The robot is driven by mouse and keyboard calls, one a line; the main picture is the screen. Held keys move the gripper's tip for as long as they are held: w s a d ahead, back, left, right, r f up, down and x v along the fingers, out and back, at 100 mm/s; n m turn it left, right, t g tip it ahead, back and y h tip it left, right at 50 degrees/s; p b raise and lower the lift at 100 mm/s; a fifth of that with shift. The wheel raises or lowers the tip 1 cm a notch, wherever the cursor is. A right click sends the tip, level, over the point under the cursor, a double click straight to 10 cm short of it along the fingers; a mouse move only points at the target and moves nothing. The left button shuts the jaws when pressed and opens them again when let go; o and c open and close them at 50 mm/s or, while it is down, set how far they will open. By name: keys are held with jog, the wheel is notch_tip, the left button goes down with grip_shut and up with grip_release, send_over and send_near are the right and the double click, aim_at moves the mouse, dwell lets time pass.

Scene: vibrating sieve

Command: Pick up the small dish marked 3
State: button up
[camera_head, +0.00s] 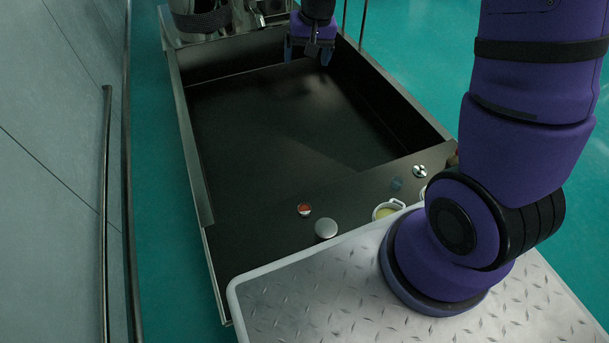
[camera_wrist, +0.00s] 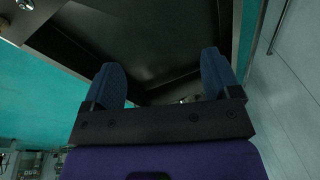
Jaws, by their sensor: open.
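My gripper (camera_head: 311,52) hangs over the far end of a large dark tray, fingers apart and empty. In the wrist view my gripper (camera_wrist: 163,82) shows two blue fingers spread wide, with only dark tray surface between them. A small white-rimmed dish with yellowish contents (camera_head: 388,209) sits at the tray's near end, far from my gripper. A second pale rim (camera_head: 423,193) beside it is mostly hidden by my arm.
The walled dark tray (camera_head: 188,150) has a wide bare floor. A metal cylinder (camera_head: 326,229), a shiny round knob (camera_head: 420,171) and a faint bluish round thing (camera_head: 397,184) are at its near end. A grey wall with a rail (camera_head: 106,150) stands at left.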

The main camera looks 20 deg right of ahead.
jog(key=w+f+m+g, duration=0.1)
jog(key=w+f, duration=0.3)
jog(key=f, duration=1)
jog(key=m+g, duration=0.2)
jog(key=m, duration=0.1)
send_near(305, 210)
jog(key=f, duration=0.5)
jog(key=a+f, duration=0.1)
jog(key=f, duration=0.1)
jog(key=shift+s+a+f, duration=0.1)
jog(key=shift+s+f, duration=0.25)
jog(key=c, duration=1)
